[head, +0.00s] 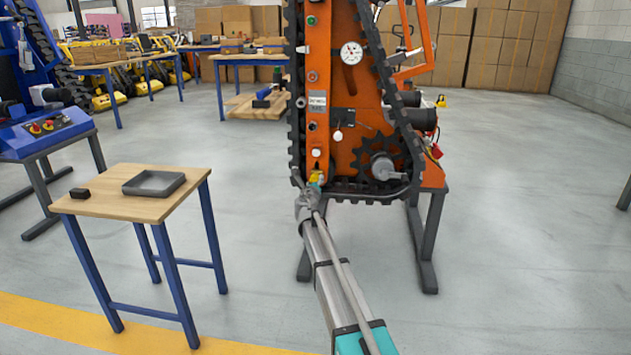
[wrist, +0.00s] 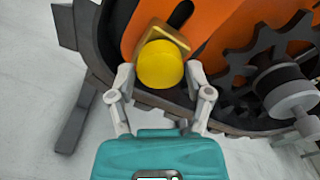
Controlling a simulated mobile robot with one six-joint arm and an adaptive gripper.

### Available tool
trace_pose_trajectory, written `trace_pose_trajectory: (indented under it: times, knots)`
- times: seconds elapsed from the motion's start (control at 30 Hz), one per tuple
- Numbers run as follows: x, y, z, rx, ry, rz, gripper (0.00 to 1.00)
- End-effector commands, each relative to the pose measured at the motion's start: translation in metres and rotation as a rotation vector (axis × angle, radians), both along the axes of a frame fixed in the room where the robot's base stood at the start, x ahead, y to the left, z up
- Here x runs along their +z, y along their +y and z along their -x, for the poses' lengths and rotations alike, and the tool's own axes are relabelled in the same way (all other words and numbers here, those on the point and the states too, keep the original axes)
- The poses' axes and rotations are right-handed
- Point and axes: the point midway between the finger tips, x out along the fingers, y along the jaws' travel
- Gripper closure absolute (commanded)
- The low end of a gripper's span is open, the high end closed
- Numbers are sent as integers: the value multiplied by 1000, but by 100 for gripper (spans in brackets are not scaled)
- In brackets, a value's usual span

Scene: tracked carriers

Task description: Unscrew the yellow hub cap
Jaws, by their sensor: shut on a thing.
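The yellow hub cap (wrist: 160,64) sits between my gripper's fingers in the wrist view, in front of a brass-coloured square fitting (wrist: 165,37) on the orange carrier. My gripper (wrist: 160,82) is shut on the cap, one finger on each side. In the head view my gripper (head: 312,190) reaches the lower left of the upright orange tracked carrier (head: 345,130). A small patch of the yellow cap (head: 316,177) shows there just above the gripper; the rest is hidden.
A black toothed sprocket (wrist: 265,62) with a grey shaft is right of the cap. The black track (head: 296,100) runs around the carrier. A small wooden table (head: 115,207) at the left bears a grey tray (head: 153,192) and a black block (head: 80,193). The floor at right is clear.

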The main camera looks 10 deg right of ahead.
Motion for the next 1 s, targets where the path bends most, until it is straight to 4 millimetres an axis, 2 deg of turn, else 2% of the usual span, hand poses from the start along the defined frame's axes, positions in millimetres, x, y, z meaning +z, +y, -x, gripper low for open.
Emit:
trace_pose_trajectory:
  times: [0.7,1.0]
  knots:
    - [0,-1,-2,-1,172,530,82]
    - [0,-1,-2,-1,192,591,82]
